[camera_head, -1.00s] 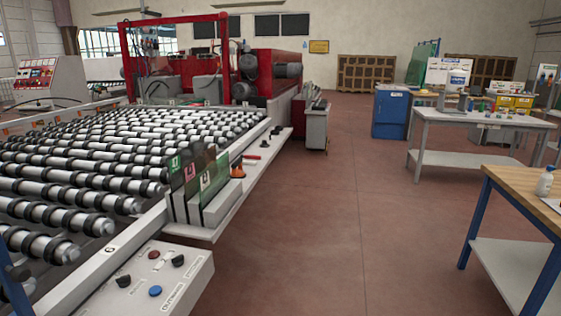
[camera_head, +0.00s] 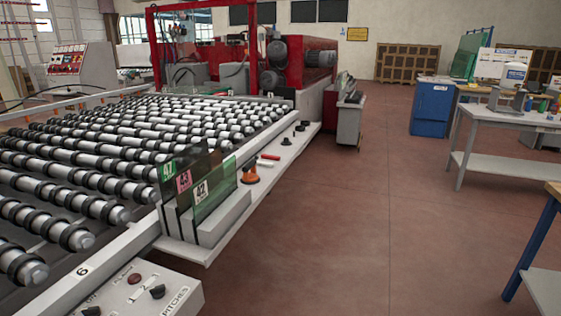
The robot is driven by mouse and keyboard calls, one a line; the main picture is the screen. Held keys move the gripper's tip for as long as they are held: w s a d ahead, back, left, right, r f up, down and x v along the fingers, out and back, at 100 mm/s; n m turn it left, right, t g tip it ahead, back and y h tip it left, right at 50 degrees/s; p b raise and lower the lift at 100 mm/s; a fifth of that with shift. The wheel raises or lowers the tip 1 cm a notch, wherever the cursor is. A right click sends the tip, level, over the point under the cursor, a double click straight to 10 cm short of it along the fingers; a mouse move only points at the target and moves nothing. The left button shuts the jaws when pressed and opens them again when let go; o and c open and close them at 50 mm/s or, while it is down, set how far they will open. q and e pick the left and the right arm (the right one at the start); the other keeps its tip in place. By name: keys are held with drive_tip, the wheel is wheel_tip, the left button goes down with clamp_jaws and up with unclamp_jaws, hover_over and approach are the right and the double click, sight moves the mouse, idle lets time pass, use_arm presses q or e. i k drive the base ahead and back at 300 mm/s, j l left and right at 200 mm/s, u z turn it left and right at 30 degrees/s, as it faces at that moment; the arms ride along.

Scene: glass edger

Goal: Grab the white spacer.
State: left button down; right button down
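I cannot make out a white spacer for certain in the head view. Small items lie on the light side ledge (camera_head: 222,232) of the roller machine: an orange-and-black item (camera_head: 250,174), a red-handled tool (camera_head: 268,157) and small black pieces (camera_head: 286,141). None of these is clearly a white spacer. On the far grey table (camera_head: 487,114) stand a white container (camera_head: 514,75) and small items too small to tell apart. Neither of my grippers is in view.
Numbered glass panes (camera_head: 214,190) stand upright in a rack on the ledge. The roller bed (camera_head: 110,160) fills the left, with a control panel (camera_head: 140,290) in front. A blue cabinet (camera_head: 431,108) stands at the back right. The red floor (camera_head: 350,220) between is clear.

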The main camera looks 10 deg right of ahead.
sight(259, 163)
drive_tip(key=i+l, duration=0.8)
